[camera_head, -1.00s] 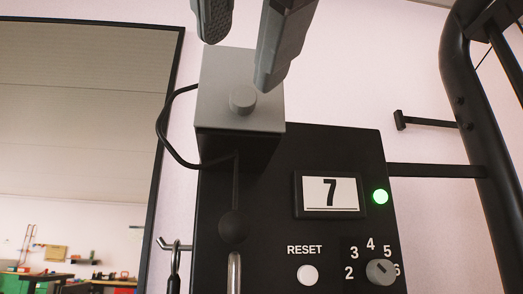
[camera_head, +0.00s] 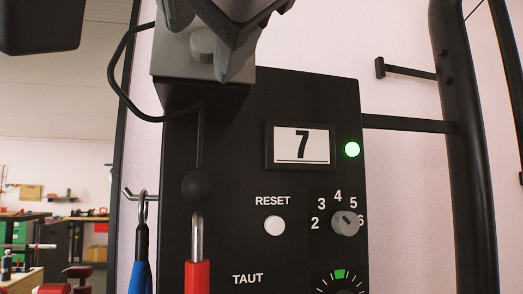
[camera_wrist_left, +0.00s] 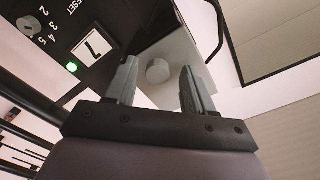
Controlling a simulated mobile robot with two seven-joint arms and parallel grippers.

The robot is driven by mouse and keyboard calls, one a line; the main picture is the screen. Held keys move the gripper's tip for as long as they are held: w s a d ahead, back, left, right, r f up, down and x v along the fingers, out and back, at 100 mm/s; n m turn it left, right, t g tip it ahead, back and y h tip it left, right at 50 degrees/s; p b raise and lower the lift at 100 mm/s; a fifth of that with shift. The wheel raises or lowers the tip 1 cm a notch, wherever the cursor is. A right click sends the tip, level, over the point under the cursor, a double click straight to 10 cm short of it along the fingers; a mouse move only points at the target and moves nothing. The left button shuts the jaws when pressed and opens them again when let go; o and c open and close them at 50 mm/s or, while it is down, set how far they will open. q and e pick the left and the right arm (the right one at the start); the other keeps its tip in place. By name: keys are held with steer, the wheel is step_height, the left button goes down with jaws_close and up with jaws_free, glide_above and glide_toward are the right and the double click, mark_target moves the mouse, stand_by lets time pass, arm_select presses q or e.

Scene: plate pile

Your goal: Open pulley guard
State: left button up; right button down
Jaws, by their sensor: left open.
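A grey box-shaped cover (camera_head: 172,62) with a round grey knob (camera_head: 202,45) sits at the top of the black control panel (camera_head: 235,110). I take it to be the pulley guard, and it looks closed. My left gripper (camera_head: 207,40) is in front of the cover, at the knob, and hides part of both. In the left wrist view the open fingers (camera_wrist_left: 159,75) stand on either side of the knob (camera_wrist_left: 158,70), with a gap visible on each side. Whether they reach knob depth is unclear. My right gripper is not in view.
The panel has a display reading 7 (camera_head: 302,145), a green light (camera_head: 352,149), a reset button (camera_head: 274,225) and a dial (camera_head: 344,223). A black cable (camera_head: 116,85) loops left of the cover. Red (camera_head: 197,275) and blue (camera_head: 140,265) handles hang below. A black frame (camera_head: 465,150) stands right.

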arm_select(q)
steer(key=shift+s+d+f, duration=0.1)
steer(key=shift+d+f, duration=0.05)
steer(key=shift+d, duration=0.05)
jaws_close()
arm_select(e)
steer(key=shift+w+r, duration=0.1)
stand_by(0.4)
